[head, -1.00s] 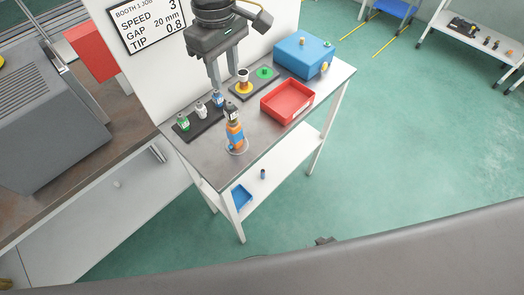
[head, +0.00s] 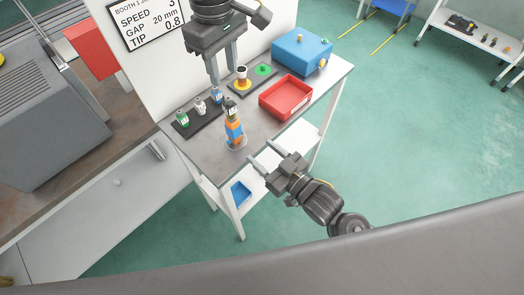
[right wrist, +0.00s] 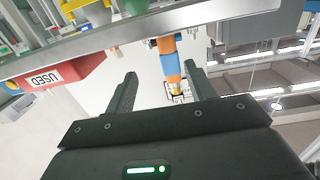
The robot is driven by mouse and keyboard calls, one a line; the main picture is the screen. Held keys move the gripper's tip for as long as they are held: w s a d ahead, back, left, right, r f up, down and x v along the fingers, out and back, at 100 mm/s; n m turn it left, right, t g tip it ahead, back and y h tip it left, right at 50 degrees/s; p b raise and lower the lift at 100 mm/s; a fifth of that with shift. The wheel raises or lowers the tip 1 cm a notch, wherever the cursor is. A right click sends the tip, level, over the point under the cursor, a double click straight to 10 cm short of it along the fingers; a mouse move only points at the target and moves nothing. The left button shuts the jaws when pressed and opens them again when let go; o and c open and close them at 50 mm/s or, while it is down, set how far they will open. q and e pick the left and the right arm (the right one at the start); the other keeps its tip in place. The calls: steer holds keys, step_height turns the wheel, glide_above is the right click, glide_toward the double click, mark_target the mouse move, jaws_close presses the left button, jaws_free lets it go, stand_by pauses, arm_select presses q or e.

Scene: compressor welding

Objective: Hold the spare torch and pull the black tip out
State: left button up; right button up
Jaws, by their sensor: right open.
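The spare torch (head: 234,132), orange with a blue band, stands upright in a clear round base near the table's front edge. Its dark top (head: 230,106) points up; I cannot clearly make out the black tip. My right gripper (head: 261,151) is open and empty, just right of the torch and apart from it. In the right wrist view the torch (right wrist: 169,60) shows upside down between the two fingers, beyond them, with a brass-coloured end. My left gripper (head: 224,73) points down above the back of the table, its fingers apart with nothing seen between them.
A black rack (head: 200,123) with green, white and blue bottles stands left of the torch. A black plate (head: 253,79) with a yellow ring and green disc lies behind it. A red tray (head: 286,112), marked USED in the wrist view, and a blue box (head: 301,53) are to the right.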

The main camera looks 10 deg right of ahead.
mark_target(229, 104)
steer(key=shift+n+y, duration=0.3)
steer(key=shift+y, duration=0.1)
steer(key=x, duration=0.3)
steer(key=r+x, duration=0.1)
steer(key=x, duration=0.3)
steer(key=r+x, duration=0.1)
steer(key=x, duration=0.3)
steer(key=shift+s+a+r, duration=0.1)
steer(key=shift+s+a, duration=0.25)
jaws_close()
arm_select(q)
steer(key=o, duration=0.3)
steer(key=shift+r+m, duration=0.2)
steer(key=shift+m, duration=0.5)
steer(key=shift+r+m, duration=0.15)
steer(key=shift+m, duration=0.55)
step_height(229, 104, down, 12)
